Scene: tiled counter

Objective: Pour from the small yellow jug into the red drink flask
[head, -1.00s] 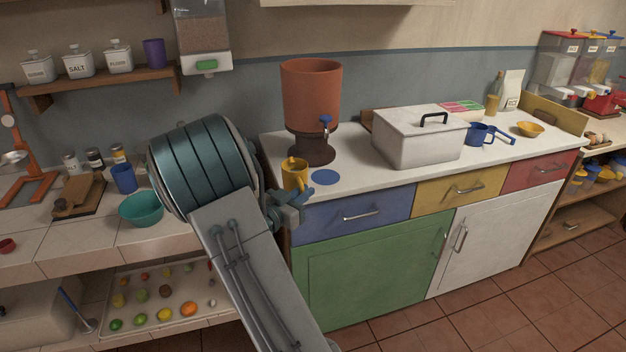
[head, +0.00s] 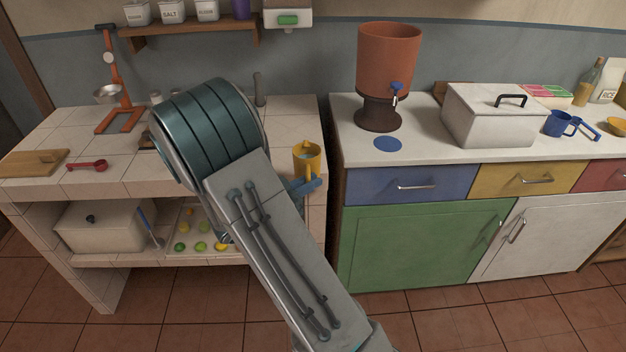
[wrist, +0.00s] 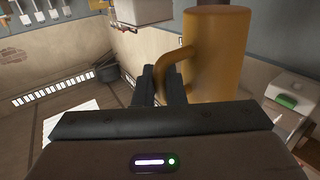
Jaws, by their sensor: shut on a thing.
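My gripper (head: 304,186) is shut on the small yellow jug (head: 308,163), which it holds roughly upright near the right end of the tiled counter. In the wrist view the jug (wrist: 218,55) stands large above my fingers (wrist: 163,88), with its handle at the fingertips. Something pale shows in the jug's mouth in the head view, but I cannot tell what. I cannot make out a red drink flask in either view. My arm hides much of the middle of the tiled counter.
The tiled counter (head: 60,125) bears a cutting board (head: 32,163), a red scoop (head: 88,165) and an orange scale stand (head: 122,100). The white counter (head: 425,140) to the right bears a terracotta dispenser (head: 388,62), a blue disc (head: 388,144) and a white box (head: 490,120).

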